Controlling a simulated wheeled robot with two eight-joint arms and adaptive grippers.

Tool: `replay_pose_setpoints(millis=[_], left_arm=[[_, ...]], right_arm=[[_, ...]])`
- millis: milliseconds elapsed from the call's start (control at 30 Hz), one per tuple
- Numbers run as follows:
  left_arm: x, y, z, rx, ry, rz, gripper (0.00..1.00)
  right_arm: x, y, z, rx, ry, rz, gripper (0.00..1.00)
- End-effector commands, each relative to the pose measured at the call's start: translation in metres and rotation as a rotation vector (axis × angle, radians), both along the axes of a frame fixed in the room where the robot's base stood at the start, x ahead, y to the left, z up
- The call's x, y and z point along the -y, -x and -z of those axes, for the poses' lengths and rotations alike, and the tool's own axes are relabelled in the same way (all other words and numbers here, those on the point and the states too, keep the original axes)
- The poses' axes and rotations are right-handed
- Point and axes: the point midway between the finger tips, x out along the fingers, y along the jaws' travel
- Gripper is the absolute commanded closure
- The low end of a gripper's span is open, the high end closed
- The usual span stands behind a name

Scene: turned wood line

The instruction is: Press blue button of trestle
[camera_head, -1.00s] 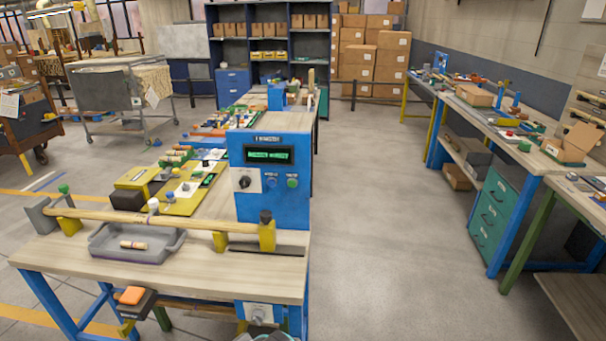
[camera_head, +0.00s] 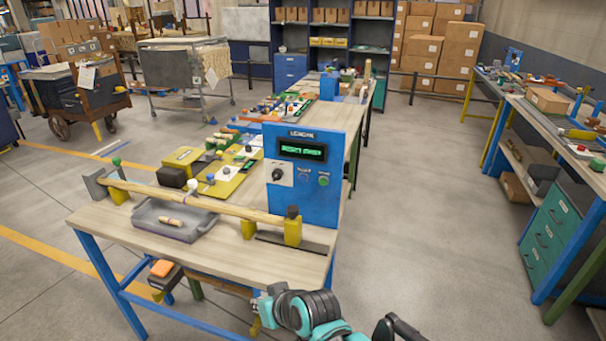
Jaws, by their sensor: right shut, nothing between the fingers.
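A blue control box (camera_head: 333,206) stands at the right end of the near wooden workbench (camera_head: 130,221). Its face carries a lit green display (camera_head: 302,149), a black knob (camera_head: 278,174), a small blue button (camera_head: 302,172) and a green button (camera_head: 323,180). The lettering above the display is too small to read surely. My right gripper (camera_head: 398,328) is black, shut and empty, low at the bottom edge. It is below and to the right of the box, well apart from the buttons, and partly cut off. My left gripper is out of view.
A wooden rod (camera_head: 165,194) lies on yellow supports along the bench front, above a grey tray (camera_head: 150,220). Boards with small coloured parts (camera_head: 222,178) lie behind. Another bench with green drawers (camera_head: 548,232) stands right. The floor between the benches is clear.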

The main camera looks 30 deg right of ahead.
Motion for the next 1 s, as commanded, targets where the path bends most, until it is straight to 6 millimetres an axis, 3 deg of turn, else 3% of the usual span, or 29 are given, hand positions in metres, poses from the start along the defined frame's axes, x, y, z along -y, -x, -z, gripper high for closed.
replay_pose_setpoints(millis=[33, 200, 300, 400, 500, 633, 1000], left_arm=[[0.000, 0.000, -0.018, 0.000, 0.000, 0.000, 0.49], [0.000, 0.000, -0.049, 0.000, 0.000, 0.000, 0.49], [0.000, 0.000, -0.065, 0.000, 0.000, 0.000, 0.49], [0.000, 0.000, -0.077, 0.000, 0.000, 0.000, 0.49], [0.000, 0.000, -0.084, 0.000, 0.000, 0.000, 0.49], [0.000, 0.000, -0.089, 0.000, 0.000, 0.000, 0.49], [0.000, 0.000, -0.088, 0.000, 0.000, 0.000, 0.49]], right_arm=[[0.008, -0.027, -0.023, 0.052, -0.050, 0.025, 1.00], [0.050, -0.104, -0.071, 0.270, -0.209, 0.130, 1.00], [0.088, -0.136, -0.089, 0.390, -0.276, 0.213, 1.00], [0.126, -0.155, -0.101, 0.487, -0.324, 0.293, 1.00], [0.156, -0.163, -0.105, 0.555, -0.356, 0.358, 1.00], [0.178, -0.167, -0.106, 0.603, -0.375, 0.407, 1.00], [0.183, -0.168, -0.105, 0.615, -0.381, 0.419, 1.00]])
